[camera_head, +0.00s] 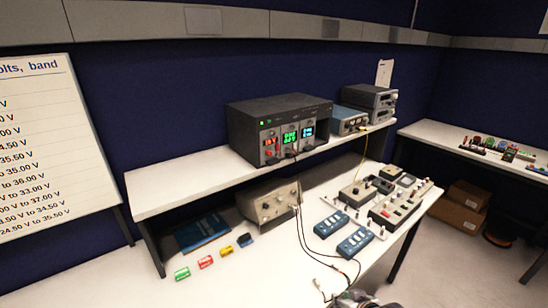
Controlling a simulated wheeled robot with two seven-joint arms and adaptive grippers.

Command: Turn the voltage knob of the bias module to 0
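A black instrument crate (278,128) stands on the raised white shelf. Its front holds three modules side by side: one with a red readout (270,142), one with a green readout (290,137) and one with a blue-white readout (308,131). The digits are too small to read surely. Small knobs and sockets sit below the readouts. I cannot tell which module is the bias module or where its voltage knob points.
Blue and grey instruments (350,120) stand right of the crate. A beige box (270,204) sits under the shelf, with black cables running from it. Blue units (331,224) and a control panel (405,203) lie on the lower bench. A voltage board (40,150) is at left. The shelf's left part is clear.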

